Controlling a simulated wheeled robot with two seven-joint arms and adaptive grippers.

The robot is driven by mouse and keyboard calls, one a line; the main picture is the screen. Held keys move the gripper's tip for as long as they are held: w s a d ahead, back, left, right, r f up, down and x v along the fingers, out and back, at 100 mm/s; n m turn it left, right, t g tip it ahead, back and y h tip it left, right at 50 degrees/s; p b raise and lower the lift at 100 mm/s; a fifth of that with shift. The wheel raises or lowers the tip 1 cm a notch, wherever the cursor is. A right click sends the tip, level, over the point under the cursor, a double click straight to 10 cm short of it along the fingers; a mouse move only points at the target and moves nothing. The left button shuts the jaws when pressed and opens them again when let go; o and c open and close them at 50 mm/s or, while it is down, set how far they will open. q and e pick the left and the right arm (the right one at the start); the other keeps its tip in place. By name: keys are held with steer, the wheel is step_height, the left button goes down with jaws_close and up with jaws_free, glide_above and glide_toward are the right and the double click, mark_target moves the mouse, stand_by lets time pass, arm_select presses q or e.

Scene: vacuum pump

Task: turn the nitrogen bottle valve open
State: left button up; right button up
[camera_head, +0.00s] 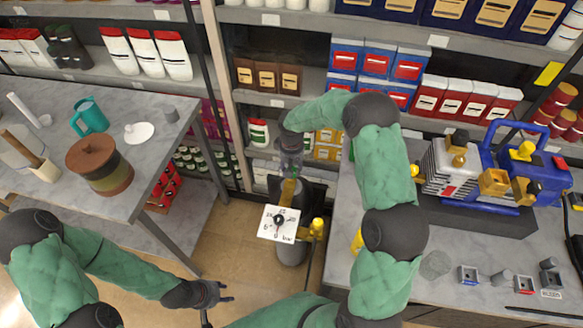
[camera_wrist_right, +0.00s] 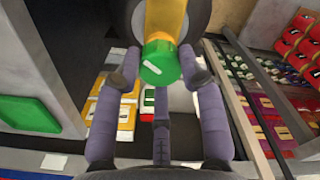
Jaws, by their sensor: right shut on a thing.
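The nitrogen bottle (camera_head: 291,250) stands on the floor between the two benches, with a white dial gauge (camera_head: 270,230) and yellow fittings (camera_head: 316,230) at its top. In the right wrist view the green valve knob (camera_wrist_right: 160,62), with a white mark on its face, sits at the end of a yellow body. My right gripper (camera_wrist_right: 162,80) has its fingers around this knob and is shut on it. My left gripper (camera_head: 226,290) is open and empty, low at the left.
The left bench (camera_head: 130,200) carries a teal mug (camera_head: 90,115) and a brown pot (camera_head: 98,165). The right bench (camera_head: 440,292) carries a blue pump (camera_head: 540,175) and small parts. Stocked shelves (camera_head: 330,110) stand behind. Floor (camera_head: 230,235) is clear left of the bottle.

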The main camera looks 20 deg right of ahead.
steer(key=n, duration=0.4)
steer(key=shift+s+p, duration=0.1)
steer(key=shift+p, duration=0.25)
steer(key=shift+f+n, duration=0.1)
steer(key=shift+n, duration=1.6)
steer(key=shift+p, duration=0.3)
steer(key=o, duration=1.2)
steer(key=shift+c, duration=0.2)
steer(key=shift+r, duration=0.4)
step_height(320, 180, up, 11)
steer(key=shift+r, duration=0.15)
